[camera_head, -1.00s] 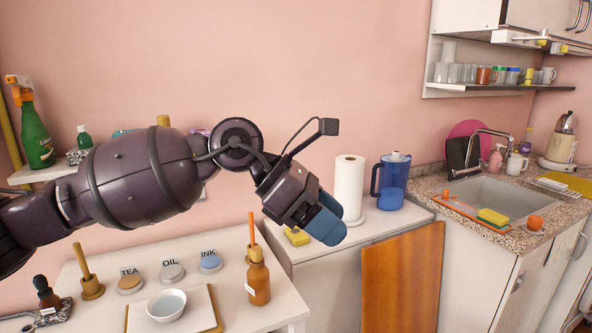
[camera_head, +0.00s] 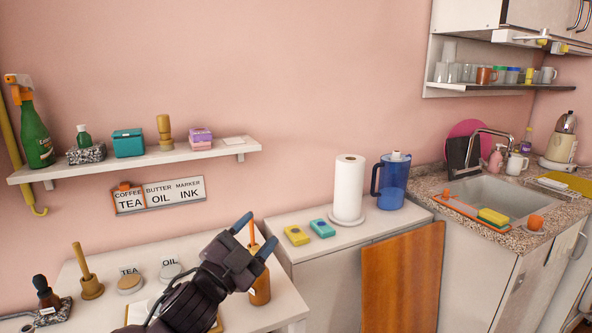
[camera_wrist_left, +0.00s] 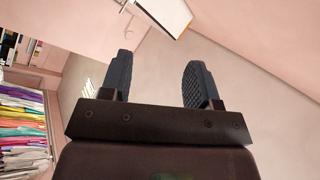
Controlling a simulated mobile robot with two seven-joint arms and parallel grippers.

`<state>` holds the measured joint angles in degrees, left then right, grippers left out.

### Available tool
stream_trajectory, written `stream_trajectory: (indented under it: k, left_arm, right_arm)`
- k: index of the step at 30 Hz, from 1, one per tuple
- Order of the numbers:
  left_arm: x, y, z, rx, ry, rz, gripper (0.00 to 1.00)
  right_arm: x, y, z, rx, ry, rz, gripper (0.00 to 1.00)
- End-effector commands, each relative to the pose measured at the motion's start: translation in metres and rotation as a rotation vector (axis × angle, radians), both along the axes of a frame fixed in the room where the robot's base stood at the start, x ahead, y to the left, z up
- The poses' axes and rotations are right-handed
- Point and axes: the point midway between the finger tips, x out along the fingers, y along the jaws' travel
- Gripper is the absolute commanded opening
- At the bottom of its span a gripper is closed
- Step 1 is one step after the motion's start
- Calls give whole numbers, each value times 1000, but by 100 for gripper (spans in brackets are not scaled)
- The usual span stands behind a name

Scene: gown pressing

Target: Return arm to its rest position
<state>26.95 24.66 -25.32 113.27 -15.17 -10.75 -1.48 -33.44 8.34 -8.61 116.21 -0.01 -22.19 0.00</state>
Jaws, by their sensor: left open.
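My left gripper (camera_head: 254,236) is open and empty in the head view. Its arm comes up from the bottom edge, over the white table at the lower left. The two blue fingertips stand apart, and in this view they overlap the amber bottle (camera_head: 261,289). In the left wrist view both dark fingers (camera_wrist_left: 158,80) are spread, with nothing between them. The arm hides the bowl, most of its tray and the INK lid on the table. My right gripper is not in view.
The white table (camera_head: 80,262) also holds the TEA lid (camera_head: 129,280), OIL lid (camera_head: 171,268) and a wooden-handled tool (camera_head: 88,276). A wall shelf (camera_head: 135,161) carries several items. A paper towel roll (camera_head: 348,187) and blue pitcher (camera_head: 391,181) stand on the counter to the right.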

Motion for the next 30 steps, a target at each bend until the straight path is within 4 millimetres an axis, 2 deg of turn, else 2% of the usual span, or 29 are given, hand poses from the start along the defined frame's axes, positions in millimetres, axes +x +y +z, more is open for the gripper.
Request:
stream_trajectory:
  k: [1,5,8,12,14,18,23,27,30]
  left_arm:
    - [-2,13,-24,-44,89,32,56]
    - [-10,46,-80,-141,286,108,56]
    - [-24,69,-123,-208,423,166,56]
    - [-52,99,-180,-291,589,246,56]
    - [-67,111,-202,-322,649,279,56]
    - [-104,137,-247,-385,760,352,56]
    - [-153,164,-294,-433,869,448,56]
    - [-207,185,-335,-459,969,541,56]
    - [-243,193,-358,-469,1034,592,56]
  right_arm:
    - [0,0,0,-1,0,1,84]
    - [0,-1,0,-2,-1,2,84]
    - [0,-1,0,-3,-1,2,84]
    - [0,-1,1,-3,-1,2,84]
    - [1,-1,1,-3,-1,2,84]
    - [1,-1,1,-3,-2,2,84]
    - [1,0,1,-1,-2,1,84]
    - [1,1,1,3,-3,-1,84]
    - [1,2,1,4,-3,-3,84]
